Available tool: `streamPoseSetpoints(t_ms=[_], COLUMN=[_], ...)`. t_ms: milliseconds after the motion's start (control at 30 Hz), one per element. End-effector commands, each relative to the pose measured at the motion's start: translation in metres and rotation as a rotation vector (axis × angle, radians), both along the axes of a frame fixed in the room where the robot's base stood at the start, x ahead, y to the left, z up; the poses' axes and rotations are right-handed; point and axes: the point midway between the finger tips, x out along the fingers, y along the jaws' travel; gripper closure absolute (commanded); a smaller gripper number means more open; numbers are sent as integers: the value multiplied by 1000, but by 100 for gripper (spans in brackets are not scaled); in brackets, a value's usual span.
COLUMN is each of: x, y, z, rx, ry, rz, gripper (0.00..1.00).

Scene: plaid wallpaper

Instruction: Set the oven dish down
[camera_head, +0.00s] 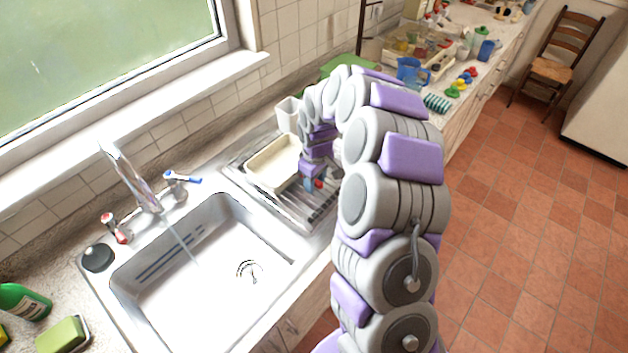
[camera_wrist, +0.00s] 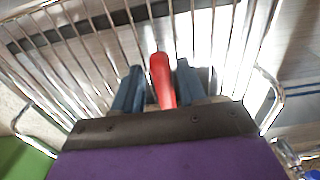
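The oven dish (camera_head: 272,163), a cream rectangular tray, rests in the metal drying rack (camera_head: 322,207) right of the sink. My gripper (camera_head: 314,184) is over the rack, just right of the dish, pointing down. In the wrist view its two blue fingers (camera_wrist: 158,82) stand apart, with a slim red thing (camera_wrist: 162,78) showing between them. I cannot tell whether the fingers touch the red thing. The dish cannot be made out in the wrist view, and my arm hides part of the rack in the head view.
The sink (camera_head: 200,285) with running tap (camera_head: 135,175) is left of the rack. A white container (camera_head: 288,114) stands behind the dish. A blue jug (camera_head: 411,72), a striped cloth (camera_head: 437,103) and several small items crowd the counter beyond my arm.

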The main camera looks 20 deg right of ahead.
Motion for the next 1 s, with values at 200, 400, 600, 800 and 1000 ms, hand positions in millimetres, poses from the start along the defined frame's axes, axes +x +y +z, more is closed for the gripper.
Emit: streamPoseSetpoints(t_ms=[200,400,600,800,1000], x=[0,0,0,-1,-2], y=[1,1,1,0,-1], z=[0,3,23,61,101], rx=[-1,0,-1,-1,-1], ry=[1,0,-3,-2,-1], rz=[0,0,0,0,0], gripper=[51,51,51,51,51])
